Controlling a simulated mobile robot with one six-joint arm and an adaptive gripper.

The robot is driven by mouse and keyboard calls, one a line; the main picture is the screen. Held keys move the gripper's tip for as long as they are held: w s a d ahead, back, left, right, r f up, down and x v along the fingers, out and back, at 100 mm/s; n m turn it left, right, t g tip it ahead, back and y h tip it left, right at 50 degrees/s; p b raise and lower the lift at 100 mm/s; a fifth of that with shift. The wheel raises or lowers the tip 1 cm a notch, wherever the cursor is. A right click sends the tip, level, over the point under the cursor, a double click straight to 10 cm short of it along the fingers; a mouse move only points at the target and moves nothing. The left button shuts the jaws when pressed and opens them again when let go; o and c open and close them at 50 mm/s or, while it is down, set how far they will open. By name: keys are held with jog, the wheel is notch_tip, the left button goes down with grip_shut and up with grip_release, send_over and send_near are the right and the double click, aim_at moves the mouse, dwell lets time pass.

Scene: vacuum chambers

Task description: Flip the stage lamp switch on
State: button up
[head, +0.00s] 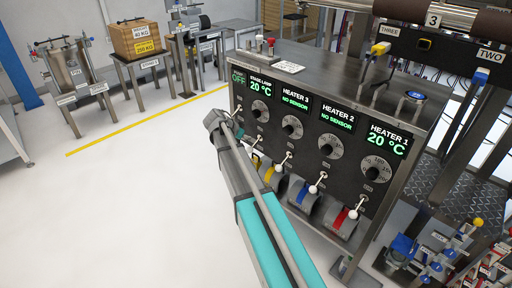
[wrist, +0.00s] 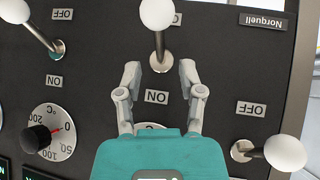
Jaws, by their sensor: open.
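The wrist view is upside down to the panel. A white-balled toggle (wrist: 158,14) points to its OFF label, with the ON label (wrist: 157,97) on the opposite side. My gripper (wrist: 159,67) is open, with its fingers on either side of this toggle's base and nothing held. I cannot tell for sure which display this toggle belongs to. In the head view my gripper (head: 230,120) is at the panel's left part.
In the wrist view another toggle (wrist: 14,10) points to OFF at upper left, and one (wrist: 285,152) lies sideways at lower right. A dial (wrist: 55,132) is at lower left. Heater knobs (head: 325,150) fill the panel's right. The floor (head: 110,210) at left is clear.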

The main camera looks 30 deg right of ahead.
aim_at(256, 142)
jog(key=shift+b+x, duration=1.55)
jog(key=shift+x, duration=1.05)
grip_shut()
